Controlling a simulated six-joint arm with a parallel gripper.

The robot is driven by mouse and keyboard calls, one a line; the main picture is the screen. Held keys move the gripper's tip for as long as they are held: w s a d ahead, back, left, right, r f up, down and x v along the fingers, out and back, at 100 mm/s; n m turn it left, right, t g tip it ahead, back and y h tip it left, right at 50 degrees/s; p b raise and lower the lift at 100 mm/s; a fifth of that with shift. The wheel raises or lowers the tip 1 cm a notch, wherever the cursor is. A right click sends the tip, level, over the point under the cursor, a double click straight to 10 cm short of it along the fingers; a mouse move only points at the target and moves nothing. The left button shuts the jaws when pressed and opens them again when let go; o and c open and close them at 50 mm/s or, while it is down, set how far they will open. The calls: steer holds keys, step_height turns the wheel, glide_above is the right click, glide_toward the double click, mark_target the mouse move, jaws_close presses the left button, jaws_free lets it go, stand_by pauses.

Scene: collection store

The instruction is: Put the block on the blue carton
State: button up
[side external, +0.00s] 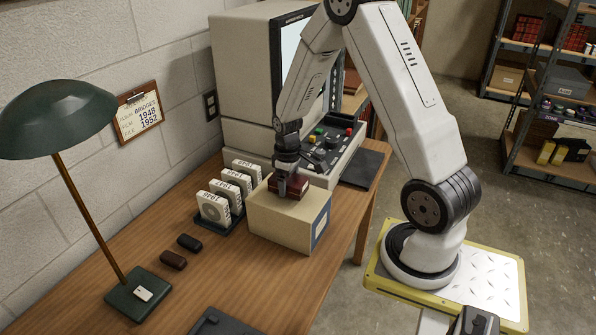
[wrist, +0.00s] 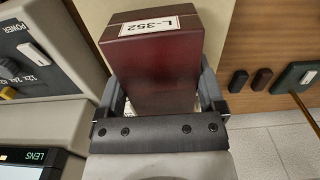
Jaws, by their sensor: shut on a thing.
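A dark red block (wrist: 155,62) with a white label reading L-352 is between the fingers of my gripper (wrist: 161,95) in the wrist view. In the side view my gripper (side external: 289,182) points down over the carton, shut on the block (side external: 291,187). The carton (side external: 278,221) is a cream box with a blue label on its right-hand end, standing on the desk. The block is at the carton's top face, toward its back; whether it touches or hovers just above cannot be told. My fingers partly hide the block.
A rack of white film boxes (side external: 215,208) stands left of the carton. A control console (side external: 330,150) and a large reader (side external: 250,70) are behind it. Two small dark cases (side external: 173,260) and a green lamp (side external: 60,120) are at the left.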

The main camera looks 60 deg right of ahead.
steer(key=shift+f, duration=0.8)
steer(key=shift+f, duration=0.2)
steer(key=o, duration=1.1)
steer(key=shift+r, duration=0.15)
steer(key=shift+r, duration=6.05)
steer(key=shift+a, duration=0.1)
